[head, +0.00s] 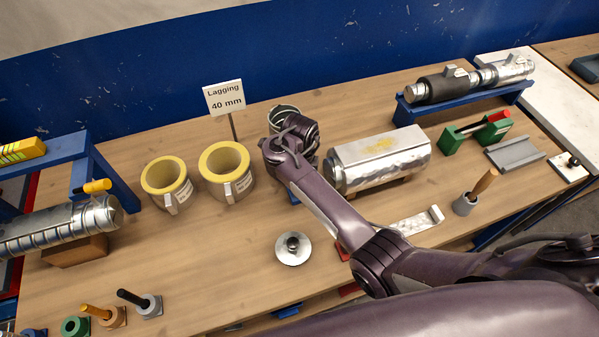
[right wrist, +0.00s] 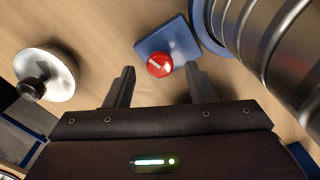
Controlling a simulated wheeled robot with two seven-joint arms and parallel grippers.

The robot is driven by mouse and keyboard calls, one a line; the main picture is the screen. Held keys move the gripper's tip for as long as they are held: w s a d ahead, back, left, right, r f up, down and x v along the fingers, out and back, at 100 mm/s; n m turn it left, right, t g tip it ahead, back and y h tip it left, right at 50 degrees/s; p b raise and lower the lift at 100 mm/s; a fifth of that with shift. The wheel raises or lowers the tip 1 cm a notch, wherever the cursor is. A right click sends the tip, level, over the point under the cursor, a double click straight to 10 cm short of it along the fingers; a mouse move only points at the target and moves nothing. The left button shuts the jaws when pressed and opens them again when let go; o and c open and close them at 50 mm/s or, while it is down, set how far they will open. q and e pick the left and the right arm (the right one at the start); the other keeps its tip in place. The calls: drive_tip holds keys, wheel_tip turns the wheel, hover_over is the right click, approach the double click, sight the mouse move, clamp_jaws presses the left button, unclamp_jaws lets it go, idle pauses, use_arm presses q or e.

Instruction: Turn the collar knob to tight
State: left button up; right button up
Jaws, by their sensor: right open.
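A red knob (right wrist: 160,65) with a white pointer mark sits on a blue plate (right wrist: 178,44) in the right wrist view. My right gripper (right wrist: 160,70) is open, with one finger on each side of the knob in the picture; I see no finger touching it. A ribbed metal duct (right wrist: 285,50) with a blue collar ring (right wrist: 207,30) at its end is beside the plate, to the right. In the head view my right wrist hides the knob; the rim of an upright metal duct (head: 284,112) shows behind it. My left gripper is not in view.
A round metal disc with a dark knob (head: 293,246) stands on the bench in front of my right arm.

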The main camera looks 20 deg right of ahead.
wheel_tip(320, 180, up, 5)
drive_tip(key=shift+f, duration=0.1)
drive_tip(key=shift+r, duration=0.4)
idle(0.3)
